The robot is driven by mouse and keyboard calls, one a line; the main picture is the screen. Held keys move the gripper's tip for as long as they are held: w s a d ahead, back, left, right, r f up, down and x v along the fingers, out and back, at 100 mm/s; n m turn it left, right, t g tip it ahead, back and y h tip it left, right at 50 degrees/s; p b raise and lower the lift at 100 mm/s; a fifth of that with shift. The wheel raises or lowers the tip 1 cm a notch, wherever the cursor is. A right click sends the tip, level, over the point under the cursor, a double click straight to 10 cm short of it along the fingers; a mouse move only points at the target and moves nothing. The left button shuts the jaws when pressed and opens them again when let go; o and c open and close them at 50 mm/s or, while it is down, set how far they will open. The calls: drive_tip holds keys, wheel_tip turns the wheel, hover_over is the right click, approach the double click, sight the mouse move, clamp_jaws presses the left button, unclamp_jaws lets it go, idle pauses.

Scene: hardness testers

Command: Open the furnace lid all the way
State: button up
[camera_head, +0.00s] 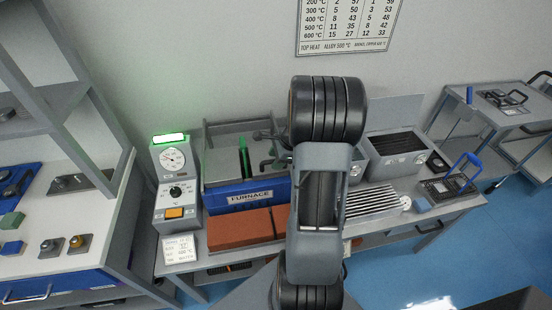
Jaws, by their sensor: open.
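The furnace (221,195) is a box with a blue front marked FURNACE, left of centre on the bench. A grey panel (222,160) lies over its top area; I cannot tell for sure how far the lid stands open. An upright green and dark bar (244,158) shows at the panel, perhaps a handle. My gripper (266,148) is open, with its dark fingers just right of the bar and apart from it in the picture. My arm hides the right side of the furnace.
A control box with a dial (174,160) stands left of the furnace. Red-brown bricks (240,227) lie in front. A ribbed grey plate (375,202) and an open-topped bin (395,165) are to the right. A shelf unit (110,180) stands at left.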

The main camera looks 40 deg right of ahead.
clamp_jaws()
idle(0.4)
